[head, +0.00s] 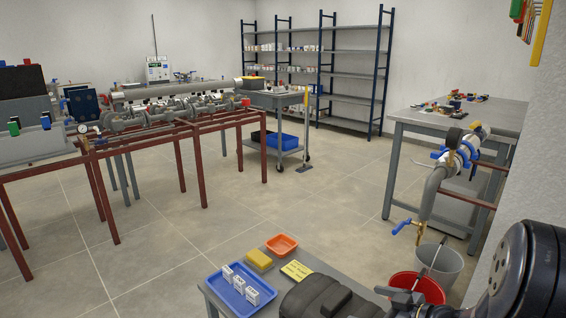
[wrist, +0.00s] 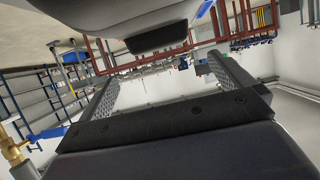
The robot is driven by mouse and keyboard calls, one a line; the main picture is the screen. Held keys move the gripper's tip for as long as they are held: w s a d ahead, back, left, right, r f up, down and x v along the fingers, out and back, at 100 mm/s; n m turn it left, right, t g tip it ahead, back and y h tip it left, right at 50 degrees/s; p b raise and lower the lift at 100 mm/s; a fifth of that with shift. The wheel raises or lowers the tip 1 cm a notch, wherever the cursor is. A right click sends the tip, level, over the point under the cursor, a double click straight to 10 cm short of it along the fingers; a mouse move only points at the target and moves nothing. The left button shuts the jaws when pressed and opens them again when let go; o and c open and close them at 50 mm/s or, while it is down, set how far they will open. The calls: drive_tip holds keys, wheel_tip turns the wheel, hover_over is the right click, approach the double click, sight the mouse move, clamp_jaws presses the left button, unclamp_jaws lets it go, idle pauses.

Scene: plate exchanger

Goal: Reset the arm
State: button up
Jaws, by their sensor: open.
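My gripper (wrist: 163,72) shows in the wrist view with its two grey ridged fingers spread wide apart. Nothing is held between them. The wrist picture is upside down, with the room's floor and racks tilted behind the fingers. In the head view my arm (head: 510,270) fills the lower right corner, close to the white wall. Dark parts at its end overlap the red bucket in the picture; how far apart they are I cannot tell.
A blue tray (head: 225,297) with white boxes, a yellow sponge (head: 259,261) and an orange dish (head: 282,244) lie in front. The middle floor (head: 250,205) is clear.

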drive_tip(key=x, duration=0.8)
drive_tip(key=shift+a, duration=0.1)
drive_tip(key=shift+w+r, duration=0.15)
drive_tip(key=shift+r, duration=0.05)
wheel_tip(320, 180, up, 11)
drive_tip(key=p, duration=0.3)
wheel_tip(320, 180, up, 10)
drive_tip(key=m+t+h+p, duration=0.3)
drive_tip(key=m+h+p, duration=0.1)
drive_tip(key=p, duration=1)
hover_over(336, 295)
drive_tip(key=d, duration=0.1)
drive_tip(key=p, duration=0.1)
drive_tip(key=r+m+p, duration=0.1)
drive_tip(key=p, duration=0.1)
drive_tip(key=r+h+p, duration=0.1)
drive_tip(key=shift+s+d+m+p, duration=0.3)
drive_tip(key=shift+s, duration=0.05)
